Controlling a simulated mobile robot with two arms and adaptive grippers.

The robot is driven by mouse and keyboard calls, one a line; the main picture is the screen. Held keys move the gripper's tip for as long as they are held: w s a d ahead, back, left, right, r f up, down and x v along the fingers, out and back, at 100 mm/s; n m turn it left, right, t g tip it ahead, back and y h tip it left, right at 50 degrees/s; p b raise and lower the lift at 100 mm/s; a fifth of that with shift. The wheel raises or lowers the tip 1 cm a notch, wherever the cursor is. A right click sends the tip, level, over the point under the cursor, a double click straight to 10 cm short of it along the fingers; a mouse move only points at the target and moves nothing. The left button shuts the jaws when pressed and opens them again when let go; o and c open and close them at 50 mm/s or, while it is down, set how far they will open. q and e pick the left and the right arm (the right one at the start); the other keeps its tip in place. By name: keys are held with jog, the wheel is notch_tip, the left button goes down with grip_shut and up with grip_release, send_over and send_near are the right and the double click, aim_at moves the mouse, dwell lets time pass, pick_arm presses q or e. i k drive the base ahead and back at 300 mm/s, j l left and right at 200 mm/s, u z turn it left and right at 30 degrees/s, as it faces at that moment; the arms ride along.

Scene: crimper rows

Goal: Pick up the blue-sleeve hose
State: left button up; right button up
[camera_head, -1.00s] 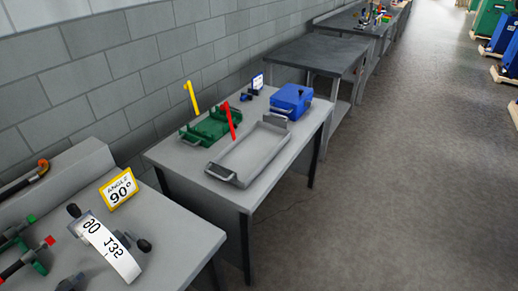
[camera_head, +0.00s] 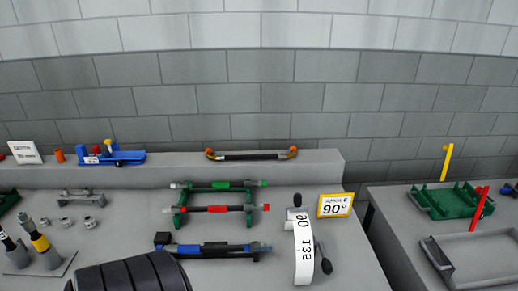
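The blue-sleeve hose (camera_head: 215,249) lies level near the front of the grey bench, dark with a blue band and metal-looking ends. A dark block with some blue stands at its left end. Behind it, a red-sleeve hose (camera_head: 217,209) and a green-sleeve hose (camera_head: 220,185) lie across a green rack. No fingertips of either gripper show. A black ribbed part at the bottom edge seems to be mine and stands in front of the bench, left of the blue-sleeve hose.
A white angle gauge (camera_head: 303,252) and a yellow-framed 90° sign (camera_head: 335,205) stand right of the hoses. Cone-shaped fittings (camera_head: 40,247) stand at left. A gap separates this bench from the right table, which holds a green tray (camera_head: 447,202) and a grey tray (camera_head: 485,255).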

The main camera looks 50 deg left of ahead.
aim_at(254, 247)
jog(key=u, duration=2.25)
jog(key=j+z, duration=0.3)
jog(key=j, duration=1.05)
